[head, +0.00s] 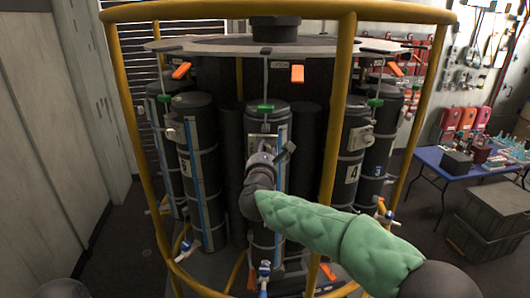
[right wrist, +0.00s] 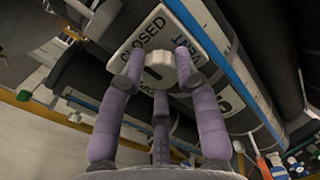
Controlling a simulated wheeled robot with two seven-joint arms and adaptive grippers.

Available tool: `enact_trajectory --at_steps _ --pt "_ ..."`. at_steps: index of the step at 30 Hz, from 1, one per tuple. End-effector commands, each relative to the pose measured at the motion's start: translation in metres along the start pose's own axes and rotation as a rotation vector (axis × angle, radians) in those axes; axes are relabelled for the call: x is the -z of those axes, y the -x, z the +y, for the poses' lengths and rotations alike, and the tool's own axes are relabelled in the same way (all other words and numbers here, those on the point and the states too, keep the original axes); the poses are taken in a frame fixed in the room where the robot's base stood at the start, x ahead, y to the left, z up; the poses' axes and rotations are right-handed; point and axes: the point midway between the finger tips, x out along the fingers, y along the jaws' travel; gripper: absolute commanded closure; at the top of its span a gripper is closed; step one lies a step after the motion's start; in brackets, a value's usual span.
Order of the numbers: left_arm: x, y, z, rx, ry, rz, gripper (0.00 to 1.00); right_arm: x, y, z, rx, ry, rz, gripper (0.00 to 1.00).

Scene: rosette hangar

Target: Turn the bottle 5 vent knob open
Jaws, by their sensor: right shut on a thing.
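My right gripper (head: 266,153) reaches the front middle dark bottle (head: 266,122) of the ring in the head view. In the right wrist view its purple fingers (right wrist: 160,62) are closed around a pale round vent knob (right wrist: 158,72). The knob sits on a white plate (right wrist: 140,42) with "CLOSED" and, partly covered, "VENT" lettering. A dark mark shows on the knob's face; how far it is turned I cannot tell. The gripper hides the knob and this bottle's number in the head view. My left gripper is not in view.
Bottle 4 (head: 351,150) stands to the right, another bottle (head: 196,150) to the left. A blue table (head: 430,158) with items and grey crates (head: 495,215) are at right.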

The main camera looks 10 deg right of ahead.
Motion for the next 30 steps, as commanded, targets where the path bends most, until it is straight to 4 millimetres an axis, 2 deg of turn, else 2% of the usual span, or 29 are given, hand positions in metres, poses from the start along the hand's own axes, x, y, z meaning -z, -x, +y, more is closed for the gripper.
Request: enact_trajectory --at_steps 11,21,30 --pt "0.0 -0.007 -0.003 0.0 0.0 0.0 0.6 -0.002 0.0 0.0 0.0 0.103 -0.004 1.0" --pt "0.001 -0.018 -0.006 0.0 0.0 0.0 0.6 -0.002 0.0 0.0 0.0 0.391 -0.005 1.0" --pt "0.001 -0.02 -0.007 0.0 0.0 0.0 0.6 -0.004 0.0 0.001 0.002 0.675 -0.005 1.0"
